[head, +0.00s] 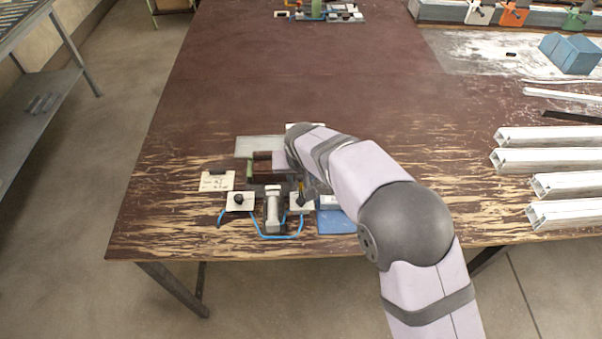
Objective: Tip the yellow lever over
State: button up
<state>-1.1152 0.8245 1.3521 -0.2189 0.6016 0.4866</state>
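A small yellow lever (300,187) shows at the right side of the clamp fixture, close to the lower edge of my arm. It stands roughly upright above a pale plate (301,202) with a dark knob. My wrist (303,138) is over the back right of the fixture. The arm hides what lies beneath it. A grey part just right of the lever may belong to my gripper, but its fingers cannot be made out. I cannot tell whether anything touches the lever.
A grey clamp block (272,208), a second knobbed plate (240,201), a blue cable (268,236) and a blue pad (335,222) crowd the bench's front edge. White profiles (550,160) lie at the right. The bench behind the fixture is mostly clear.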

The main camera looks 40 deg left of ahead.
grip_shut()
jog(key=shift+r+p, duration=0.1)
jog(key=shift+p, duration=0.2)
jog(key=shift+w+a+r+h+p, duration=0.2)
jog(key=shift+w+h+p, duration=0.1)
jog(key=shift+p, duration=0.65)
jog(key=shift+w+a+f+g+h+p, duration=0.3)
jog(key=shift+w+a+g+h+p, duration=0.15)
jog(key=shift+g+p, duration=0.3)
jog(key=shift+a+g+h, duration=0.1)
jog(key=shift+g+h, duration=0.15)
grip_release()
